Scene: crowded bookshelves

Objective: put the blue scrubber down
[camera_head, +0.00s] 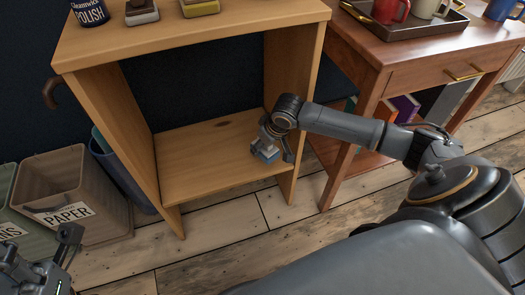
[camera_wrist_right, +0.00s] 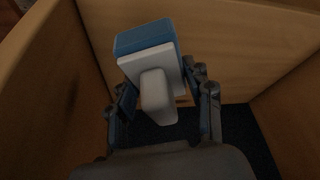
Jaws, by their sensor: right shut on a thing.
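The blue scrubber (camera_head: 265,153) has a blue pad under a white body and handle. It also shows in the right wrist view (camera_wrist_right: 147,38), with its white handle between my fingers. My right gripper (camera_head: 272,142) is shut on it, inside the open wooden shelf unit near the front right of the lower board (camera_head: 205,165). I cannot tell whether the pad touches the board. My left gripper (camera_head: 68,240) is at the lower left, away from the shelf, and its finger opening is unclear.
The lower board is bare to the left of the scrubber. A polish tin (camera_head: 90,12) and two scrubbers, one grey (camera_head: 141,12) and one yellow (camera_head: 199,8), stand on top. The unit's right side panel (camera_head: 292,80) is close to my right gripper. A paper bin (camera_head: 72,190) stands left.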

